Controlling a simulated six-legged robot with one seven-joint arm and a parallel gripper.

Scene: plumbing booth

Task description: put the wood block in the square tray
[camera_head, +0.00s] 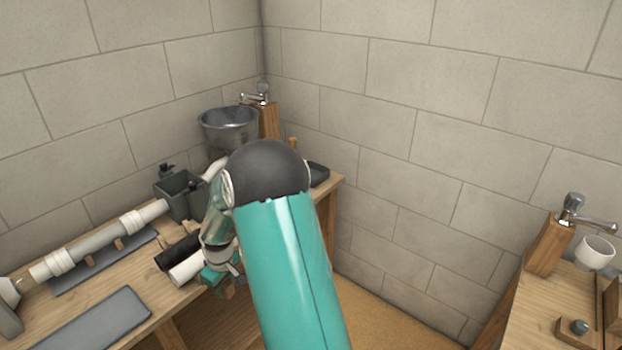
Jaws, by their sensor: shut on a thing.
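My gripper (220,279) is small in view, just off the front edge of the left bench and partly hidden by my teal arm. It is shut on a small brownish piece, which looks like the wood block (228,289); its shape is hard to make out. A dark, low tray (319,173) lies at the far right end of the left bench, partly covered by my arm's black joint. It may be the square tray; its full outline is hidden. My gripper is well in front of it and to its left.
The left bench holds a white pipe (100,240), a grey rectangular plate (90,325), a dark open box (180,194), black and white cylinders (188,268) and a metal bucket (229,128). A right bench (530,310) carries a tap (573,208) and white cup (596,251). Floor shows between them.

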